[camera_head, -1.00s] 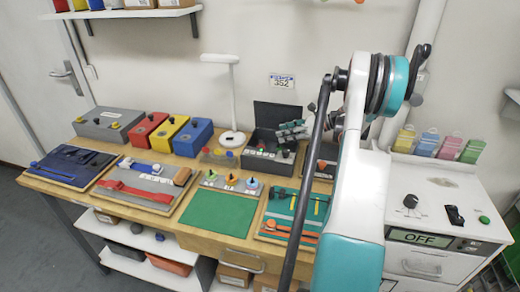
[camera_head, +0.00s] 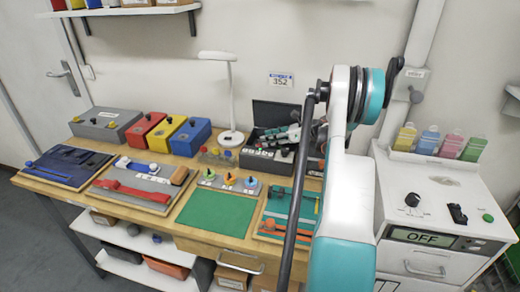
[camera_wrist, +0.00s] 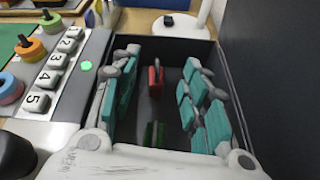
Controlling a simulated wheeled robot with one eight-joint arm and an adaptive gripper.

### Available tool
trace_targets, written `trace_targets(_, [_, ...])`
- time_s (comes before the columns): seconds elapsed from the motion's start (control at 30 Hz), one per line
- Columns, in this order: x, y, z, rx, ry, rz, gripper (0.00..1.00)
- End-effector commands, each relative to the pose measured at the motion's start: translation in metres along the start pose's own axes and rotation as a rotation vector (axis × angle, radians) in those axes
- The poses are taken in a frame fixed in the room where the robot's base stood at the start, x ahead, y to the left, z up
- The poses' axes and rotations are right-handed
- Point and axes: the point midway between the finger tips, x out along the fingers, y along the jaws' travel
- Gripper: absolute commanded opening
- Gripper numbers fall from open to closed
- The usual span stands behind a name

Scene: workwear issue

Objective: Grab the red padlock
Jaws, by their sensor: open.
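The red padlock (camera_wrist: 155,78) shows in the wrist view, inside a dark open box (camera_wrist: 228,50) with a raised lid. My gripper (camera_wrist: 162,64) is open, with its teal-padded fingers on either side of the padlock. Gaps show on both sides, so the fingers look apart from it. A green object (camera_wrist: 154,134), perhaps another padlock, is nearer the wrist between the fingers. In the head view my gripper (camera_head: 288,135) is at the open box (camera_head: 272,160) on the bench; the red padlock cannot be made out there.
The box's front edge has numbered keys (camera_wrist: 52,78) and a green light (camera_wrist: 86,65). A white lamp (camera_head: 231,100) stands just left of the box. Red, yellow and blue boxes (camera_head: 190,137) are further left. A white cabinet (camera_head: 435,200) stands at the right.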

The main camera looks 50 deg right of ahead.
Motion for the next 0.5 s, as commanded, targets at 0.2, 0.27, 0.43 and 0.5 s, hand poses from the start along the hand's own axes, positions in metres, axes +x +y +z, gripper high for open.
trace_targets(0.2, [0.035, 0.001, -0.002, -0.002, 0.001, 0.003, 0.42])
trace_targets(0.27, [0.04, 0.001, -0.001, -0.001, 0.001, 0.003, 0.42])
trace_targets(0.43, [0.041, 0.0, 0.0, 0.0, 0.0, 0.001, 0.42])
trace_targets(0.5, [0.041, 0.0, 0.0, -0.001, 0.0, 0.001, 0.42])
